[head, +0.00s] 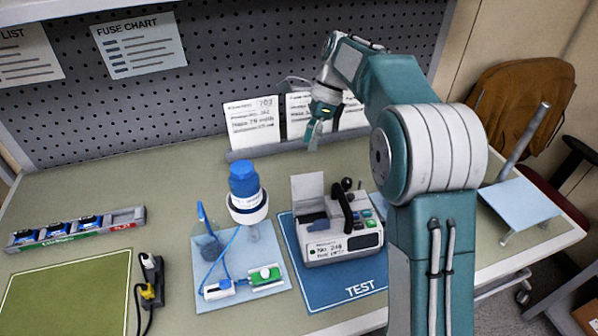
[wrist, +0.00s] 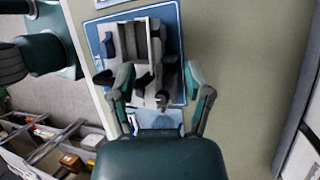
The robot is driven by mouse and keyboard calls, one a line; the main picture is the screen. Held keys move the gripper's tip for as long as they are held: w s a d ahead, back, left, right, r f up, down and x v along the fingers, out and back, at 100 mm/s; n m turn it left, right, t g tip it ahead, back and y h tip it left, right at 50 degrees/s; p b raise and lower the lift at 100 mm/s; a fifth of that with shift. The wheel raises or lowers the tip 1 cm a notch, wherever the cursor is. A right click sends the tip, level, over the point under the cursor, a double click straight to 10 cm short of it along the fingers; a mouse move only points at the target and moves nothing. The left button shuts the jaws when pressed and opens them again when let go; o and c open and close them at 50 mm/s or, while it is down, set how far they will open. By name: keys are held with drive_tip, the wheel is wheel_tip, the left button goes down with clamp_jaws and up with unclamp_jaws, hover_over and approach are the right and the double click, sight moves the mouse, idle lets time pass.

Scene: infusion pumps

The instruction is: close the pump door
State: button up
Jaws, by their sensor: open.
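The pump (head: 338,244) is a white and grey box with a label on its front, standing on the blue TEST mat (head: 325,290). A pale flat panel (head: 308,190), which looks like its door, stands raised at the pump's upper left, so the door appears open. A black handle and knobs rise from the pump's top. My gripper (head: 313,132) is above and behind the pump, pointing down, apart from it. In the wrist view my gripper (wrist: 158,82) is open and empty, with the pump (wrist: 128,50) beyond its fingers. I cannot clearly make out the door there.
A blue-capped bottle (head: 244,185) in a ring stand and a light blue tray with tubing (head: 225,258) stand left of the pump. Paper cards (head: 252,125) stand behind. A battery rack (head: 75,229) and a green mat (head: 65,295) lie further left.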

sight(307, 185)
drive_tip(key=x, duration=0.8)
drive_tip(key=shift+s+f, duration=0.15)
drive_tip(key=shift+f, duration=0.05)
